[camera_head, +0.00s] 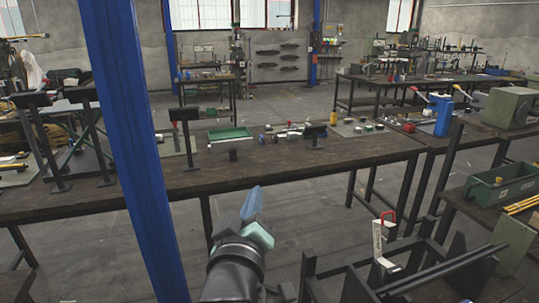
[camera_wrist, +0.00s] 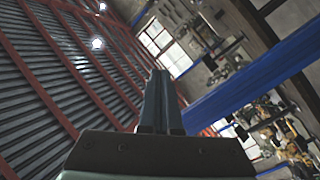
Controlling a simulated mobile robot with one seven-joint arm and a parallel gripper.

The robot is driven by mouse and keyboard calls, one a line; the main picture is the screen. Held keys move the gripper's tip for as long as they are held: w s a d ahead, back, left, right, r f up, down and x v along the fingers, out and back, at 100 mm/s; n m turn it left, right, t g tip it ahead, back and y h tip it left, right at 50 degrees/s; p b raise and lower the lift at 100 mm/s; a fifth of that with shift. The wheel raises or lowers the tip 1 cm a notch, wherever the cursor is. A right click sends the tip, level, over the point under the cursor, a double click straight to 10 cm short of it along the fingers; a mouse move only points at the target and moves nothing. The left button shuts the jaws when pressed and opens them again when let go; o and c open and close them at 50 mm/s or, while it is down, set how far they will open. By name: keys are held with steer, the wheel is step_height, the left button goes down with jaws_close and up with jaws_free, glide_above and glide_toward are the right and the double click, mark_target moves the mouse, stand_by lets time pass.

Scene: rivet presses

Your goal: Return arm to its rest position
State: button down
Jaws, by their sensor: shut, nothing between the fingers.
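My gripper (camera_head: 257,220) is raised in front of the long workbench (camera_head: 300,169) in the head view, at the lower middle. It has bluish and pale green parts at its tip. In the wrist view the two dark fingers of my gripper (camera_wrist: 163,76) lie side by side, shut with nothing between them. The wrist view looks tilted up at the ceiling and windows. My gripper touches nothing that I can see.
A blue post (camera_head: 135,130) stands close on the left. The bench carries a green tray (camera_head: 229,135) and small parts. A dark metal frame (camera_head: 400,285) stands low at right. Grey floor shows between.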

steer(key=s+d+r+m+t+p, duration=0.1)
steer(key=s+r+m+t, duration=0.1)
steer(key=s+r, duration=0.4)
steer(key=s+r+m+t+y+p, duration=0.1)
steer(key=s+r+t, duration=0.3)
steer(key=r, duration=1.2)
steer(key=s+d+r+m+t+p, duration=0.1)
steer(key=s+r+m+t, duration=0.2)
steer(key=s+r, duration=0.5)
step_height(320, 180, up, 4)
steer(key=shift+s+d+f+m+y+p, duration=0.15)
steer(key=shift+s+d+m+y+p, duration=0.15)
steer(key=shift+s+m, duration=0.15)
steer(key=shift+w, duration=0.1)
